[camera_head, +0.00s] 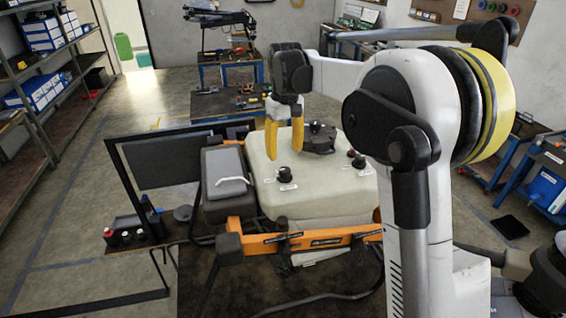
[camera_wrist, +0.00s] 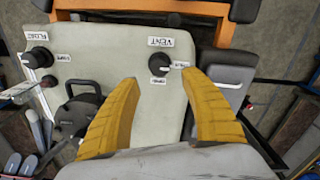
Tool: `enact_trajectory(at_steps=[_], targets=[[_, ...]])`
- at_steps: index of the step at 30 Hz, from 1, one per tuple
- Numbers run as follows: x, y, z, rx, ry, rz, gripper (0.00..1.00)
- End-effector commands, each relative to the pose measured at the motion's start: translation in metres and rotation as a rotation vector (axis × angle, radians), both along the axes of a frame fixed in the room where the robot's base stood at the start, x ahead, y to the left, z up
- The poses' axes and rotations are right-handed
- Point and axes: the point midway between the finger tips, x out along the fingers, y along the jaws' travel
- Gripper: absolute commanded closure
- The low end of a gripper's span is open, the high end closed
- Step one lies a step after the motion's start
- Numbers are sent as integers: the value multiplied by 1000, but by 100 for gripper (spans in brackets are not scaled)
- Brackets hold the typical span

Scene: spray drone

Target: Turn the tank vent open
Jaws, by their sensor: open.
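The vent knob (camera_wrist: 159,65) is a round black knob on the pale tank (camera_wrist: 100,30). A "VENT" label stands above it in the wrist view, with two small labels at its right and below that I cannot read surely. In the head view the vent knob (camera_head: 284,173) sits on the tank top near the grey box. My gripper (camera_wrist: 161,78) has two yellow fingers, open and empty. The knob shows between and just beyond the fingertips. In the head view my gripper (camera_head: 284,150) points down above the tank, apart from the knob. The knob's exact turn is unclear.
A "FLOAT" knob (camera_wrist: 38,58), a small red-tipped control (camera_wrist: 48,81) and a black lidded cap (camera_wrist: 78,115) share the tank top. The grey box with a handle (camera_head: 228,175) stands beside the tank. An orange frame (camera_head: 300,241) runs along the front.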

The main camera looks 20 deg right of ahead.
Motion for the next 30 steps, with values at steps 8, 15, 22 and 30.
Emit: enact_trajectory(at_steps=[8, 15, 22, 30], targets=[[0, 0, -51, 0, -1, -1, 47], [0, 0, -70, 0, -1, -1, 47], [0, 0, -72, 0, -1, -1, 47], [0, 0, -71, 0, -1, -1, 100]])
